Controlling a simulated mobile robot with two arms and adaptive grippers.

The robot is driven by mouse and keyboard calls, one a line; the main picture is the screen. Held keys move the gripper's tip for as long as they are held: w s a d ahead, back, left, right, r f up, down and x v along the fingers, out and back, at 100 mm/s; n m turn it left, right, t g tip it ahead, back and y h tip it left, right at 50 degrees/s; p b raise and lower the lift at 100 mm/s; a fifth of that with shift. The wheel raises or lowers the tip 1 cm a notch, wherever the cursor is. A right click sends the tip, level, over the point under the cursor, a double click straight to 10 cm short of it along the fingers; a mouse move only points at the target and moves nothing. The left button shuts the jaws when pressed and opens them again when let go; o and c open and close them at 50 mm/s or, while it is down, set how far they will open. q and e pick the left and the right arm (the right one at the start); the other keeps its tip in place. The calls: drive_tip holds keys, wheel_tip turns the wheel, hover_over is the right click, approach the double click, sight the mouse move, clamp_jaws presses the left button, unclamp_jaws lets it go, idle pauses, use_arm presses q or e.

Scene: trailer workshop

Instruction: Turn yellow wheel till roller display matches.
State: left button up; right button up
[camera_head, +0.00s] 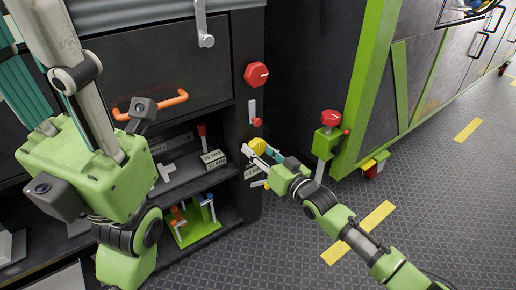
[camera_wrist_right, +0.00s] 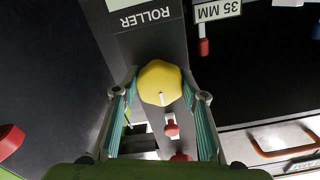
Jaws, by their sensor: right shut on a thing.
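The yellow wheel (camera_head: 258,146) is on the front of the dark cabinet's right post. In the right wrist view the wheel (camera_wrist_right: 160,83) has a white pointer mark aimed toward the bottom of the picture. My right gripper (camera_head: 262,161) is shut on the wheel, one finger at each side. Small plates (camera_head: 212,157) near the wheel are too small to read surely in the head view. My left gripper's body (camera_head: 85,165) is at left; its fingertips are out of frame.
A red knob (camera_head: 257,75) is above the wheel and a smaller red knob (camera_head: 256,121) just over it. An orange handle (camera_head: 150,104) is on the drawer. A green-framed unit (camera_head: 368,90) stands to the right. The floor (camera_head: 430,210) is mostly clear.

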drive_tip(key=shift+f, duration=0.15)
idle(0.3)
drive_tip(key=o, duration=1.1)
drive_tip(key=v, duration=1.2)
